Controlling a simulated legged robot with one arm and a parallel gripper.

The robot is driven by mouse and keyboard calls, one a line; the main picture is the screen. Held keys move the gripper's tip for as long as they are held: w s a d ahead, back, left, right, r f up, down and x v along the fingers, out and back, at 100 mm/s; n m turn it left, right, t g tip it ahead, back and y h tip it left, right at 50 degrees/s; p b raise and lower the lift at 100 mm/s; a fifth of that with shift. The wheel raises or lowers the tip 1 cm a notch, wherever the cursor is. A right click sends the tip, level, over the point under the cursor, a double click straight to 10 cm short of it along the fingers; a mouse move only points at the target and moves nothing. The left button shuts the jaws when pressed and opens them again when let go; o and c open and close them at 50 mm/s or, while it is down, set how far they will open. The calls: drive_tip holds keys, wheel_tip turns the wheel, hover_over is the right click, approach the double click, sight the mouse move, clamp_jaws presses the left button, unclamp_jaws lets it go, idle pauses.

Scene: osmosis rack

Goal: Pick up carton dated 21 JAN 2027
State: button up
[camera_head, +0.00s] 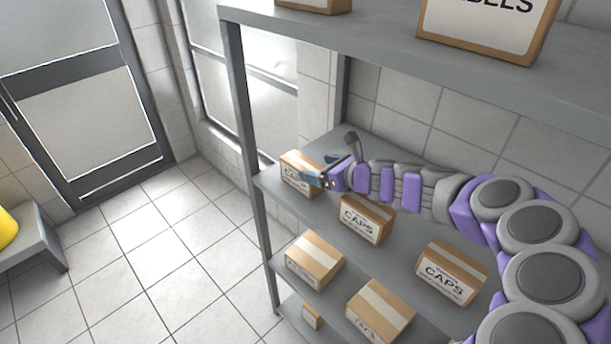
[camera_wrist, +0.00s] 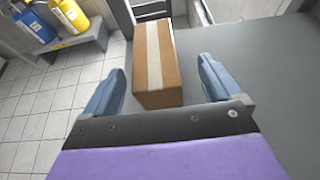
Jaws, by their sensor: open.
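A brown carton (camera_wrist: 155,66) with a pale tape strip lies ahead of my gripper (camera_wrist: 158,85) in the wrist view, between the lines of the two open blue fingers. Its near end reaches between the fingertips, and no contact shows. In the head view my gripper (camera_head: 318,169) is at the left end of the middle shelf, beside this carton (camera_head: 297,174), which is partly hidden. Other cartons marked CAPS stand on the same shelf, one in the middle (camera_head: 366,219) and one further right (camera_head: 451,272). No date is readable on any carton.
The grey rack has a left front post (camera_head: 248,110) near the gripper and an upper shelf (camera_head: 390,42) above the arm. More cartons (camera_head: 314,259) sit on the lower shelf. A bench (camera_wrist: 62,42) with yellow and blue containers stands at left across the tiled floor.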

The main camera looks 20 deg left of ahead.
sight(312, 168)
drive_tip(key=a, duration=0.1)
drive_tip(key=a+f+b, duration=0.1)
drive_tip(key=a, duration=0.1)
drive_tip(key=w+a+f, duration=0.1)
drive_tip(key=shift+a+f, duration=0.1)
drive_tip(key=shift+a, duration=0.1)
drive_tip(key=shift+w+a+f+b, duration=0.1)
drive_tip(key=shift+w+a+b, duration=0.2)
drive_tip(key=shift+b, duration=0.05)
drive_tip(key=shift+w+d, duration=0.1)
drive_tip(key=shift+w, duration=0.05)
drive_tip(key=shift+d, duration=0.45)
drive_tip(key=shift+a, duration=0.7)
drive_tip(key=c, duration=0.7)
drive_tip(key=shift+d, duration=0.45)
drive_tip(key=c, duration=0.5)
